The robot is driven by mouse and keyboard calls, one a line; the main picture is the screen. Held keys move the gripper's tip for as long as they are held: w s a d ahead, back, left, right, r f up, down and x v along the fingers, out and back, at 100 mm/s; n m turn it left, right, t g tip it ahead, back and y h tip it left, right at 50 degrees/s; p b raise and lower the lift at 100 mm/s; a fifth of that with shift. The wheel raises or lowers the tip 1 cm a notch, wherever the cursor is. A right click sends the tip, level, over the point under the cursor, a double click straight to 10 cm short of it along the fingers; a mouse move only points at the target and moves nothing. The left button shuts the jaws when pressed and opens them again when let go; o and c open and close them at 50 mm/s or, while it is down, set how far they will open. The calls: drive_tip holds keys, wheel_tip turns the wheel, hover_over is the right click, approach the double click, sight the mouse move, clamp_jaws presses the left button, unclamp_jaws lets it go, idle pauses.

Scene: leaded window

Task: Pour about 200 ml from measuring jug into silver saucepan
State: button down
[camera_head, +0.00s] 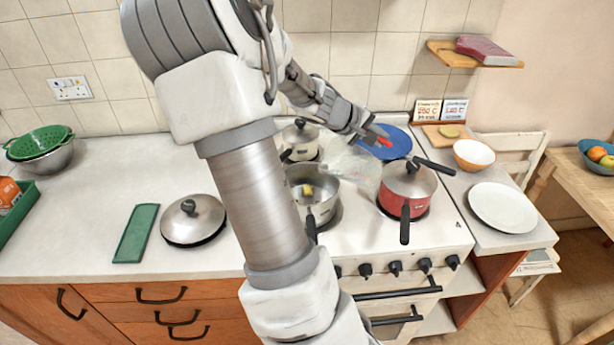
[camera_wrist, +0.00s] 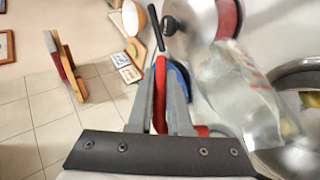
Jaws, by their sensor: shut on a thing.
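The measuring jug (camera_head: 352,168) is clear, with a red handle (camera_head: 378,141). In the wrist view the jug (camera_wrist: 238,82) has red markings, and the handle shows between my fingers. My gripper (camera_head: 369,130) is shut on the handle; it also shows in the wrist view (camera_wrist: 160,75). The jug is held up between the silver saucepan (camera_head: 324,208) and the red saucepan, near the silver pan's right rim, and looks tilted. The silver saucepan is open, with something yellow inside; its rim shows in the wrist view (camera_wrist: 296,78). I cannot make out the liquid level or any stream.
The lidded red saucepan (camera_head: 407,190) stands close right of the jug. A lidded pot (camera_head: 300,138) stands behind the silver pan. A blue plate (camera_head: 393,143) lies at the back. A loose lid (camera_head: 192,218) lies left of the stove. The left worktop has free room.

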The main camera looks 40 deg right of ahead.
drive_tip(key=shift+w+a+r+n+g+h, duration=0.15)
drive_tip(key=shift+w+a+r+h, duration=0.1)
drive_tip(key=shift+a+r+h, duration=0.15)
drive_tip(key=shift+w+a+r+n+g+h, duration=0.15)
drive_tip(key=shift+w+r+g+h, duration=0.1)
drive_tip(key=shift+r, duration=0.25)
drive_tip(key=shift+w+a+r+g+h, duration=0.1)
drive_tip(key=shift+w+a+r+h, duration=0.15)
drive_tip(key=shift+a+r+h, duration=0.15)
idle(0.8)
drive_tip(key=shift+w+a+r+g+h, duration=0.3)
drive_tip(key=shift+w+a+r+h, duration=0.15)
drive_tip(key=shift+w+r, duration=0.1)
idle(0.9)
drive_tip(key=s+d+f+t+y, duration=0.1)
drive_tip(key=f, duration=0.1)
drive_tip(key=s+d+f+t+y, duration=0.1)
drive_tip(key=s+d+f+y, duration=0.1)
drive_tip(key=shift+s+d+m, duration=0.1)
drive_tip(key=shift+m, duration=0.3)
drive_tip(key=shift+d+y+p, duration=0.1)
drive_tip(key=shift+y+p, duration=0.2)
drive_tip(key=shift+p, duration=0.2)
drive_tip(key=shift+f, duration=0.25)
drive_tip(key=shift+s+d+y+p, duration=0.1)
drive_tip(key=shift+y+p, duration=0.2)
drive_tip(key=shift+p, duration=0.15)
drive_tip(key=shift+d+f+t, duration=0.1)
drive_tip(key=shift+f+t, duration=0.1)
drive_tip(key=shift+t, duration=0.2)
